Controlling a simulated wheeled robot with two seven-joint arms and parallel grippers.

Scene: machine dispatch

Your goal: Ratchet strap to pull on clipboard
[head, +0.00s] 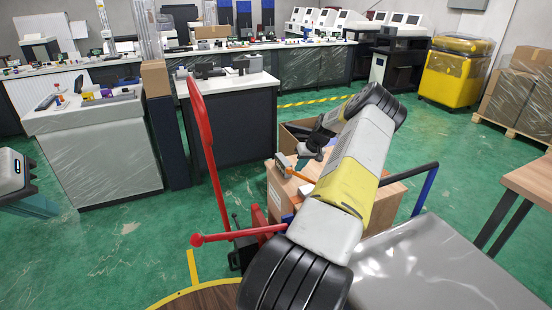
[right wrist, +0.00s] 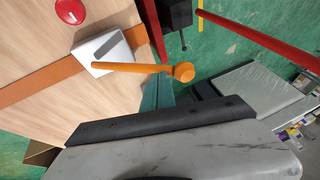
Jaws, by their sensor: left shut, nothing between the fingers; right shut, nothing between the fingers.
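A cardboard box (head: 345,197) stands beyond my right arm, with an orange strap (right wrist: 40,82) across it in the right wrist view. On the strap sits a pale square ratchet buckle (right wrist: 103,52) with an orange lever (right wrist: 135,68) ending in a round knob. The buckle shows small in the head view (head: 283,163). My right gripper (head: 310,162) is shut and empty close to the buckle; its teal fingers (right wrist: 157,92) show near the knob, and contact cannot be told. My left gripper (head: 38,207) is shut and empty at the left edge. I cannot make out a clipboard.
A red pallet-jack handle (head: 205,135) rises left of the box, with a red bar (head: 240,235) in front. White-topped counters (head: 230,85) stand behind. A wooden table (head: 530,180) is at right, a yellow bin (head: 455,72) at the back right. Green floor is open at left.

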